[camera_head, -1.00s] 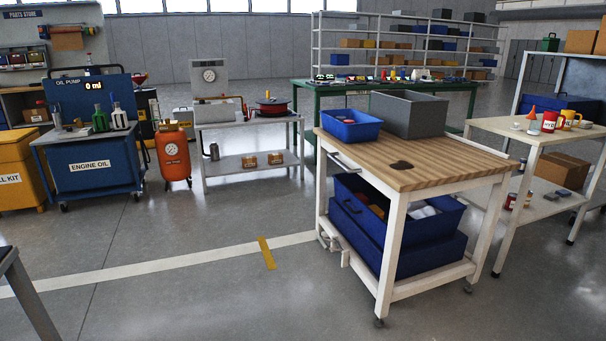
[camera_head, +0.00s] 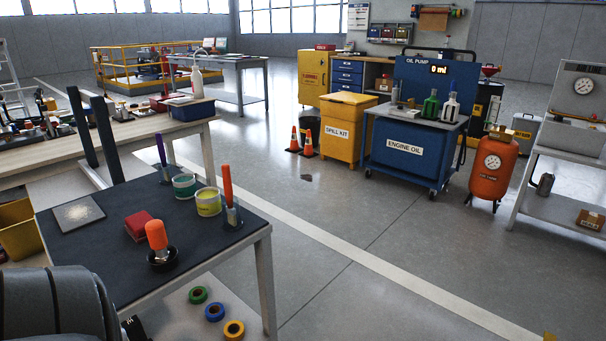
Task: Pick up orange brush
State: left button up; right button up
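An upright tool that looks like the orange brush (camera_head: 227,185), with a long orange handle and a metallic lower part, stands on a dark base near the right corner of a dark-topped table (camera_head: 190,262). A similar purple-handled tool (camera_head: 161,150) stands at the table's far side. A shorter, rounded orange-handled object (camera_head: 156,236) sits on a black round base near the front edge. A grey rounded part, apparently my arm, fills the lower left corner.
Beside the orange brush stand a yellow tub (camera_head: 208,203) and a teal tub (camera_head: 184,187). A red block (camera_head: 139,226) and a grey square plate (camera_head: 78,214) lie further left. Coloured tape rolls (camera_head: 214,312) lie below the tabletop. The floor right of the table is clear.

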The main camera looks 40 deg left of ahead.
aim_at(231, 211)
jog(key=i+l+u, duration=0.1)
jog(key=i, duration=1.5)
jog(key=i+l+u, duration=0.1)
jog(key=u, duration=1.55)
jog(key=i+l, duration=0.05)
